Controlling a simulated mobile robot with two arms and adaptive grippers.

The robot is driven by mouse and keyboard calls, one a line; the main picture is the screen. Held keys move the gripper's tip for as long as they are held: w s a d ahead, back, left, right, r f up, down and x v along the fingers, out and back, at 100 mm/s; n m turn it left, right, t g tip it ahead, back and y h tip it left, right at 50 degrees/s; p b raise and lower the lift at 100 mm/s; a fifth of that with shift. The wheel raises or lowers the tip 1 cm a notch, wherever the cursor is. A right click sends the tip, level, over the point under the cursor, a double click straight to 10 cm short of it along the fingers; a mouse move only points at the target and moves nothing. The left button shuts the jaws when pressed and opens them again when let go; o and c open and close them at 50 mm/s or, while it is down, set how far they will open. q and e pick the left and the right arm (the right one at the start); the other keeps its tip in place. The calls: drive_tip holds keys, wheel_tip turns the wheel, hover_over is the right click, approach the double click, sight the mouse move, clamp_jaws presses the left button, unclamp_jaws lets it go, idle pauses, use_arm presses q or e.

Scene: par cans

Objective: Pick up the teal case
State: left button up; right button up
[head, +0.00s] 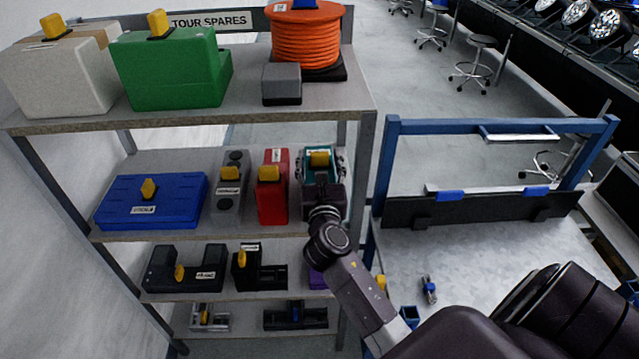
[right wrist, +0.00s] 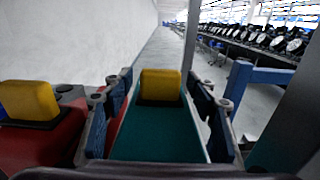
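The teal case (head: 318,152) stands at the right end of the second shelf, with a yellow handle on top. My right gripper (head: 322,170) is at the case from the front, and its dark body hides the case's lower front. In the right wrist view the teal case (right wrist: 157,135) and its yellow handle lie between the two fingers of my right gripper (right wrist: 163,105), one finger on each side. The fingers are spread, with a narrow gap showing at the right; I cannot tell whether the left one touches. My left gripper is not in view.
A red case (head: 272,188) stands close to the left of the teal case, beside a grey case (head: 231,186) and a blue case (head: 150,200). The upper shelf (head: 200,117) lies above. A shelf post stands just right. A blue-framed bench (head: 450,250) is at the right.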

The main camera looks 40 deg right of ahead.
clamp_jaws()
drive_tip(key=shift+r, duration=0.1)
idle(0.3)
